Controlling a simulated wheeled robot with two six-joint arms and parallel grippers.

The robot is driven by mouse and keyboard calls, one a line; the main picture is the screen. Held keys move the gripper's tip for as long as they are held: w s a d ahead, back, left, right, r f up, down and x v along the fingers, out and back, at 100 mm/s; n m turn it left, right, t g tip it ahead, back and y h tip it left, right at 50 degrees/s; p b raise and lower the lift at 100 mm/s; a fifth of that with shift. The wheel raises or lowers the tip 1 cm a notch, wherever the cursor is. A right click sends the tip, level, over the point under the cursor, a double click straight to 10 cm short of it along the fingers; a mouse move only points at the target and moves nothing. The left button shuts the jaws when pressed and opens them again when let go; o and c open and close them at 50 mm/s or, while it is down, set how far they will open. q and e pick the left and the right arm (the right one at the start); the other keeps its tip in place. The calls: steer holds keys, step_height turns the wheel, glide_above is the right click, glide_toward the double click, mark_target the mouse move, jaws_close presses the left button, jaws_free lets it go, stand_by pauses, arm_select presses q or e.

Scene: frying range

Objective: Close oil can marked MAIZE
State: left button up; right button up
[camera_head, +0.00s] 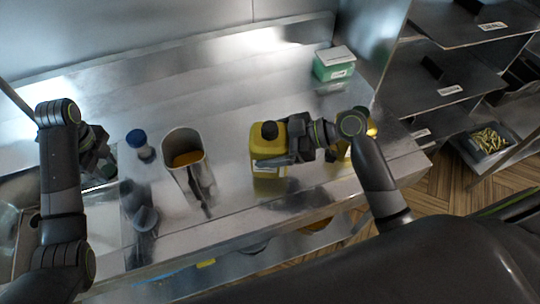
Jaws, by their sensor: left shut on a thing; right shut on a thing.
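A second yellow can (343,153) is mostly hidden behind my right arm. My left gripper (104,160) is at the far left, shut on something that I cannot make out.
A metal container with yellow content (182,143) and a blue-capped bottle (138,142) stand left of the can. A green box (334,65) is at the back. Shelves (450,75) stand at the right.

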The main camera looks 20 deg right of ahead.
arm_select(q)
step_height(320, 180, down, 2)
steer(key=shift+f+b, duration=0.15)
steer(key=shift+b, duration=1.05)
arm_select(e)
step_height(320, 180, down, 3)
steer(key=shift+f, duration=0.15)
arm_select(q)
steer(key=shift+f, duration=0.1)
arm_select(e)
steer(key=shift+f, duration=0.25)
arm_select(q)
steer(key=shift+w, duration=0.1)
arm_select(e)
steer(key=shift+r, duration=0.1)
arm_select(q)
steer(key=shift+f+b, duration=0.15)
steer(key=shift+b, duration=0.15)
arm_select(e)
steer(key=shift+f, duration=0.2)
steer(key=o, duration=1.2)
steer(key=shift+o, duration=0.2)
steer(key=shift+r, duration=0.15)
